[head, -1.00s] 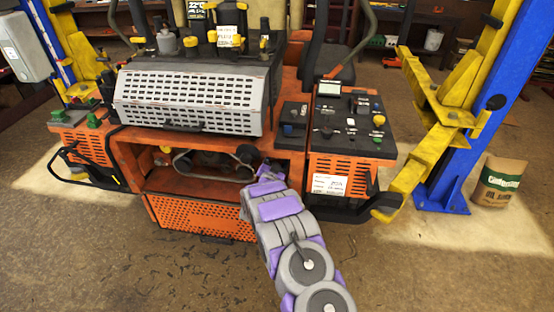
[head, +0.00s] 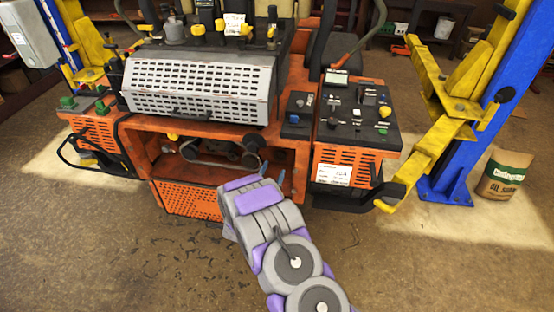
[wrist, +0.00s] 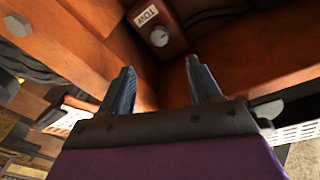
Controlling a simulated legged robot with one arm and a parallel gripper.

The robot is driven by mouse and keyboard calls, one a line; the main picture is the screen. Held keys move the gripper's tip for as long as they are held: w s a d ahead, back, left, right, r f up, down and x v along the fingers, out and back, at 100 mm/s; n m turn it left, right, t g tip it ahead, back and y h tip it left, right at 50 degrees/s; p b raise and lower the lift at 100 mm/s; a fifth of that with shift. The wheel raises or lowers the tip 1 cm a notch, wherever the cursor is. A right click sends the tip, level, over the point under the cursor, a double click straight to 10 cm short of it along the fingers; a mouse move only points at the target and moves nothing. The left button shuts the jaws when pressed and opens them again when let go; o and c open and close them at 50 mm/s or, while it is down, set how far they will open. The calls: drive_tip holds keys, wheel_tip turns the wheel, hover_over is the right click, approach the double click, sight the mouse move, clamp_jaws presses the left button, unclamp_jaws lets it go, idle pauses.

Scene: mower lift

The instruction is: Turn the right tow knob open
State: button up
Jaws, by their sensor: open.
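A small grey round knob (wrist: 159,37) sits on a reddish-brown block under a white label reading "TOW" (wrist: 146,15) in the wrist view. My gripper (wrist: 160,66) is open and empty, its two dark blue-grey fingers spread below the knob in that picture. The knob appears between the lines of the fingers, beyond their tips and not touched. In the head view my gripper (head: 272,173) is at the right side of the orange mower's (head: 222,139) open front bay. I cannot make out the knob in the head view.
Orange panels and edges (wrist: 240,60) surround the fingers closely. A grey hexagonal bolt head (wrist: 18,25) shows at upper left in the wrist view. A control console (head: 357,120) is right of the bay. A yellow and blue lift post (head: 465,140) stands farther right. The front floor is clear.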

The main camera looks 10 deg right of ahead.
drive_tip(key=shift+v, duration=2.15)
drive_tip(key=shift+f, duration=0.1)
drive_tip(key=s+a+r+n+g+y, duration=0.2)
drive_tip(key=a+r+g+y, duration=0.15)
drive_tip(key=r+y, duration=0.2)
drive_tip(key=s+a+r+n+g+y, duration=0.2)
drive_tip(key=s+a+r+g+y, duration=0.15)
drive_tip(key=r, duration=0.25)
drive_tip(key=s+d+r+n+g, duration=0.2)
drive_tip(key=s+d+r+g, duration=0.2)
drive_tip(key=s, duration=1)
drive_tip(key=s+d+r+n+g, duration=0.2)
drive_tip(key=s+d+r+g, duration=0.2)
drive_tip(key=s, duration=1.1)
drive_tip(key=s+d+r+n+g+h, duration=0.1)
drive_tip(key=s+d, duration=0.5)
drive_tip(key=s, duration=0.9)
wheel_tip(320, 180, up, 3)
drive_tip(key=n+g, duration=0.1)
drive_tip(key=g, duration=0.1)
drive_tip(key=shift+s+d+g, duration=0.15)
drive_tip(key=shift+d+g, duration=0.2)
drive_tip(key=shift+g, duration=0.05)
